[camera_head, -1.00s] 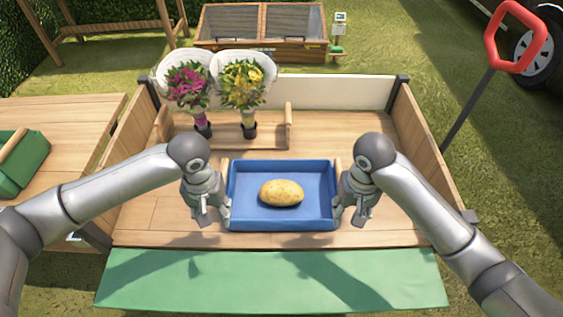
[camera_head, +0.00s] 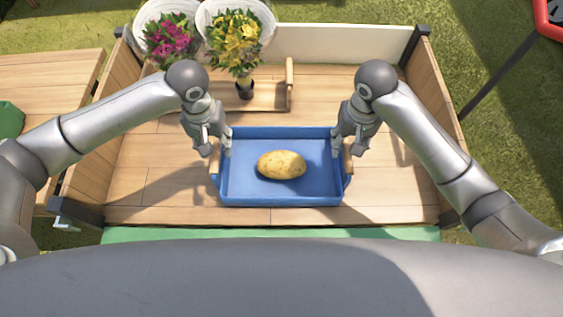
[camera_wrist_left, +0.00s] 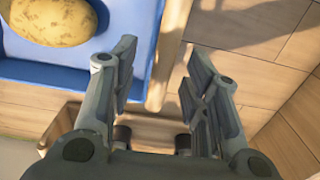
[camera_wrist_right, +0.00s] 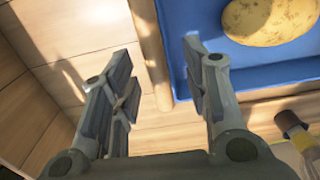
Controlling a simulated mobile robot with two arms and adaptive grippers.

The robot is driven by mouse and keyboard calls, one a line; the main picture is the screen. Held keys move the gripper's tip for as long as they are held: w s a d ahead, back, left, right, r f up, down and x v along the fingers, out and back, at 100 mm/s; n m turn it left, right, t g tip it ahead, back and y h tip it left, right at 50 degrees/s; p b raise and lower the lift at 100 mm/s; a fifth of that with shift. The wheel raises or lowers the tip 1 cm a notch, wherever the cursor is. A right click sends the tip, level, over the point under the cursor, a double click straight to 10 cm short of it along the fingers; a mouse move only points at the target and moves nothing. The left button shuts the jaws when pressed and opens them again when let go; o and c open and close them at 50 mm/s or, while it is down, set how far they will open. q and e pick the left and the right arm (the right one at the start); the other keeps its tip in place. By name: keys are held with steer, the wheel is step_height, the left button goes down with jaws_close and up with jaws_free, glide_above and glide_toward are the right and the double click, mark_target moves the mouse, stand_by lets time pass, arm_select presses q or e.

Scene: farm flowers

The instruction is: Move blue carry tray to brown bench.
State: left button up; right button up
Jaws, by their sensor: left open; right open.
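The blue carry tray (camera_head: 232,183) rests on the wooden cart bed with a potato (camera_head: 281,165) in it. It has a pale wooden handle on each side, the left one (camera_head: 214,160) and the right one (camera_head: 348,160). My left gripper (camera_head: 217,148) is open at the left handle; in the left wrist view its fingers (camera_wrist_left: 158,75) stand apart with the handle between them. My right gripper (camera_head: 345,145) is open at the right handle, which also shows between its fingers (camera_wrist_right: 158,75) in the right wrist view. A brown wooden bench-like table (camera_head: 50,82) stands at the left.
Two flower bouquets, pink (camera_head: 168,38) and yellow (camera_head: 235,42), stand in a wooden carrier (camera_head: 270,95) behind the tray. Cart side walls (camera_head: 428,105) rise left and right. A green container (camera_head: 10,120) sits on the left table. A red-topped post (camera_head: 550,18) is at right.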

mark_target(222, 160)
arm_select(q)
step_height(222, 160, down, 10)
steer(key=shift+r, duration=0.1)
arm_select(e)
step_height(222, 160, down, 10)
steer(key=shift+r, duration=0.1)
arm_select(q)
jaws_close()
arm_select(e)
jaws_close()
arm_select(q)
steer(key=shift+w+r, duration=0.1)
arm_select(e)
steer(key=shift+r, duration=0.1)
